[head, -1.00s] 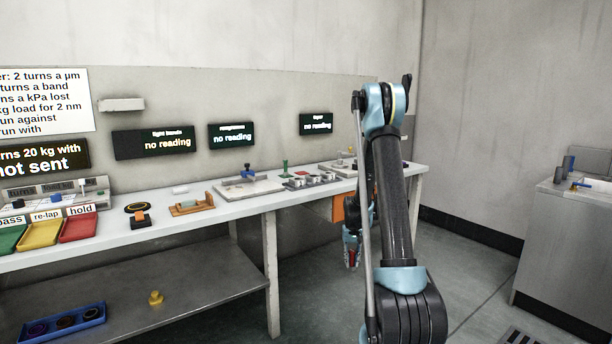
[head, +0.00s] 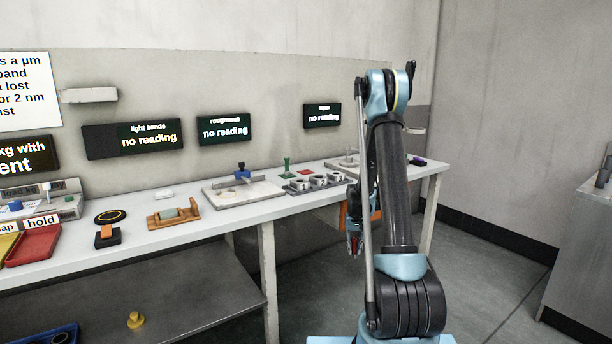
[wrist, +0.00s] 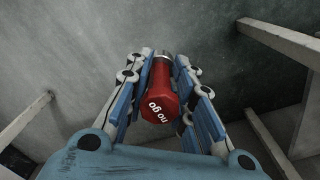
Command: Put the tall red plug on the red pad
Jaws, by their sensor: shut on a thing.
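The red plug (wrist: 160,94), marked "no go" and with a grey metal end, is between the fingers of my gripper (wrist: 160,78) in the wrist view. My gripper is shut on it. In the head view my gripper (head: 354,243) hangs in front of the bench edge, below the top, partly hidden behind my arm; a little red shows there. A small flat red pad (head: 306,171) lies on the bench towards the back, beside an upright green plug (head: 287,167).
The bench (head: 245,211) holds a grey block with several round pieces (head: 318,182), a pale plate with a blue-topped part (head: 243,193), a wooden cradle (head: 174,218) and a red tray (head: 35,245). A yellow piece (head: 135,320) sits on the lower shelf. A cabinet (head: 590,250) stands right.

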